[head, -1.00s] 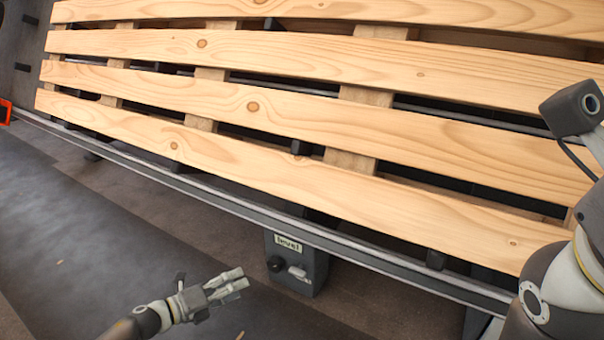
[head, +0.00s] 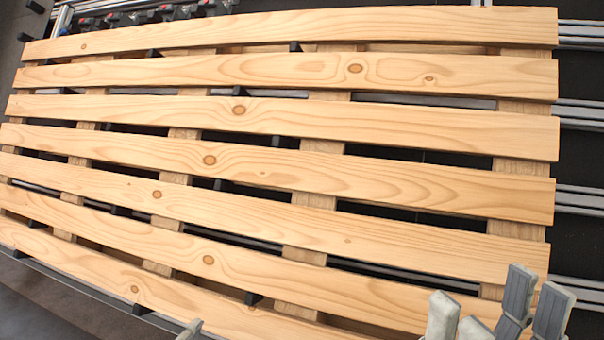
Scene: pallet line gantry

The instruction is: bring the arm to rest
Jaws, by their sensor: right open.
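My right gripper (head: 496,303) shows at the bottom right of the head view, its pale grey fingers pointing up. The fingers are spread open with nothing between them. They show in front of the near right corner of the wooden pallet (head: 300,122); I cannot tell how far above it they are. A small grey tip of my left gripper (head: 190,330) just enters at the bottom edge, left of centre. The rest of it is out of frame, so its opening is hidden.
The slatted pallet fills most of the view, lying on a dark frame with metal rails (head: 582,112) at right. A row of dark and red fittings (head: 140,17) lies along the far edge. Dark floor (head: 40,305) shows at the bottom left.

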